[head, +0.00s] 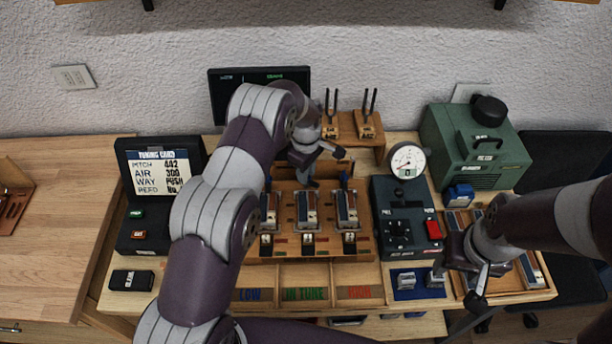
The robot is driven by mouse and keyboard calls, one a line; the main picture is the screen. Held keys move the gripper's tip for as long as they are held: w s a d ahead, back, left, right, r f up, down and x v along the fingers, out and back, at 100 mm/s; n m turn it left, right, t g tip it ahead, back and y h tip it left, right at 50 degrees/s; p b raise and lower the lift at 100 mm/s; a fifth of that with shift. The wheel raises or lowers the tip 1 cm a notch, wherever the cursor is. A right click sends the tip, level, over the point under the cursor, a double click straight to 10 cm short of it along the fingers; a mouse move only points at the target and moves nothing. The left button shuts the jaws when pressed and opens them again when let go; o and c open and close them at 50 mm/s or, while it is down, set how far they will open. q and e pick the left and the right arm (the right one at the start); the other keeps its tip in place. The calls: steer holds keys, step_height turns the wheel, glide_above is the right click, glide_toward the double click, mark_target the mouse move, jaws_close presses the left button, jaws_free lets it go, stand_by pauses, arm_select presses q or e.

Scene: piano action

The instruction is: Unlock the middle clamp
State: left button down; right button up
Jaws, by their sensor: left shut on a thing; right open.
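The middle clamp (307,210) sits in the wooden fixture (250,247), between the left clamp (269,212) and the right clamp (347,210). Each holds a small metal-and-wood block. Dark levers with blue show at the back of the left and right clamps. My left gripper (309,182) points down at the back end of the middle clamp. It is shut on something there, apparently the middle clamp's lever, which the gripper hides. Whether the lever is up or down cannot be seen. My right gripper (477,287) is open and empty above the right side of the bench.
My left arm crosses over the bench's left part. A black control box (402,225) and a round gauge (407,161) stand right of the fixture. A green machine (475,146) is at back right. Labelled bins (305,294) lie in front. Tuning forks (369,110) stand behind.

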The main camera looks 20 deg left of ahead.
arm_select(q)
steer(key=n+b, duration=0.1)
steer(key=n, duration=0.2)
steer(key=shift+f+n+b, duration=0.1)
steer(key=shift+n+b, duration=0.7)
steer(key=shift+n, duration=1.2)
steer(key=c, duration=0.9)
jaws_free()
steer(key=shift+c, duration=0.2)
